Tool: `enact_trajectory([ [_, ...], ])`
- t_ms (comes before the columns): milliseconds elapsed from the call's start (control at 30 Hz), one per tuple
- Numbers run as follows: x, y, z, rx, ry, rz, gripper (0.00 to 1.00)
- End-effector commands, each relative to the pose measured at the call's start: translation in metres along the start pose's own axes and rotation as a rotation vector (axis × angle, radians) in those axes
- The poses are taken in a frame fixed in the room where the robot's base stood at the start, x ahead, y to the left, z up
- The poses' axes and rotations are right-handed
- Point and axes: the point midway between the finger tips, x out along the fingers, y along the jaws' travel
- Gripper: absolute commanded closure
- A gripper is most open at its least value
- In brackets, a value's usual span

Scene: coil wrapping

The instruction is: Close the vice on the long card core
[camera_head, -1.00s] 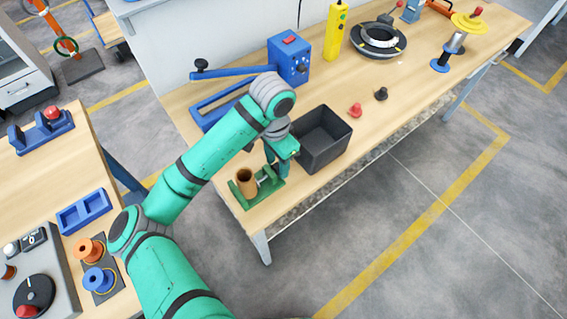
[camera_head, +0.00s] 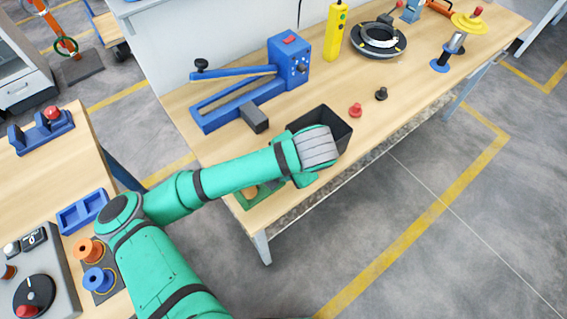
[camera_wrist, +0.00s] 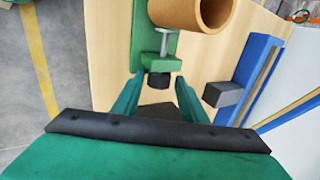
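In the head view my arm covers most of the vice (camera_head: 246,203), and only a bit of the core (camera_head: 250,191) shows. The gripper is hidden there.
A black bin (camera_head: 340,123) stands right behind my wrist. A blue lever tool (camera_head: 225,114) with a dark block (camera_head: 254,118) lies behind the arm. Red (camera_head: 355,110) and black (camera_head: 381,94) knobs sit right of the bin. The bench's front edge is close to the vice.

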Motion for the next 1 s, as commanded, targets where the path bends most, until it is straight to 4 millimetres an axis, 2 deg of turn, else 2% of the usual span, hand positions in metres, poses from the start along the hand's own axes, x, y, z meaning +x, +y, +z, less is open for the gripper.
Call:
enact_trajectory([
  [233,-0.0003,0.0032,-0.0001,0.003,0.000,-0.152,0.61],
  [867,0.0061,0.0039,0.0032,-0.004,-0.007,-0.156,0.61],
  [967,0.0062,0.0038,0.0035,-0.004,-0.008,-0.156,0.81],
  [1000,0.0062,0.0037,0.0037,-0.004,-0.008,-0.156,0.82],
])
